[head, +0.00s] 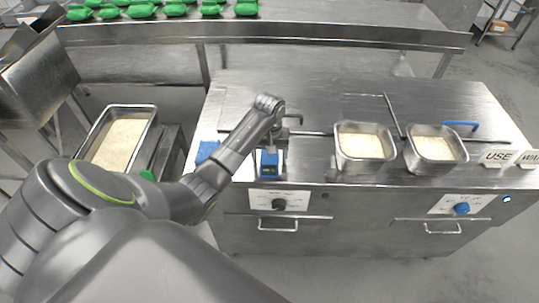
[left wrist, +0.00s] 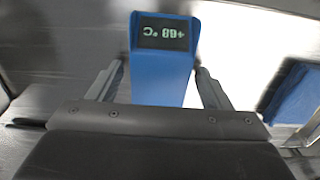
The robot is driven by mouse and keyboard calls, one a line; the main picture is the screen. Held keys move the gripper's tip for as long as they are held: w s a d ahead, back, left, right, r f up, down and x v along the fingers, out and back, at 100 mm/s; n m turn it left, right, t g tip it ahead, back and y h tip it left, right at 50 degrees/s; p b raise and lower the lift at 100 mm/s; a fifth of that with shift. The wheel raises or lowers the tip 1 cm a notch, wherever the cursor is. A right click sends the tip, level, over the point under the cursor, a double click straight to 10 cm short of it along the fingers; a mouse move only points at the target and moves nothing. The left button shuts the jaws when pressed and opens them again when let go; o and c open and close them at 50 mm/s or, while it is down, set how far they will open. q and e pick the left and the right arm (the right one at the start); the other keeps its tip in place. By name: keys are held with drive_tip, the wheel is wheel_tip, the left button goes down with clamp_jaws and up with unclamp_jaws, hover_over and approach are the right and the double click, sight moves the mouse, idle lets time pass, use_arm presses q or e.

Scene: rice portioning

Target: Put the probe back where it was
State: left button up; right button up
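The probe (left wrist: 165,60) is a blue thermometer with a dark display. In the left wrist view it reads about +60 °C upside down and lies between the two fingers. In the head view the probe (head: 269,162) hangs below my left wrist at the counter's front edge, above the left control panel. Its tip is hidden. A blue block (head: 207,150) sits at the counter's left front corner, left of the probe; it also shows at the right of the left wrist view (left wrist: 293,92). My right gripper is out of view.
Two steel pans of rice, the left (head: 364,155) and the right (head: 436,162), stand on the steel counter (head: 300,95). Dark rods and a blue handle (head: 460,125) lie behind them. Signs stand at right. A large rice tray (head: 97,139) is at left.

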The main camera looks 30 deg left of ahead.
use_arm(q)
wheel_tip(320, 180, up, 5)
drive_tip(key=shift+w+a+f+b, duration=0.1)
drive_tip(key=shift+f+b, duration=0.05)
drive_tip(key=shift+b, duration=0.3)
wheel_tip(320, 180, up, 7)
drive_tip(key=p, duration=0.6)
drive_tip(key=shift+r, duration=0.2)
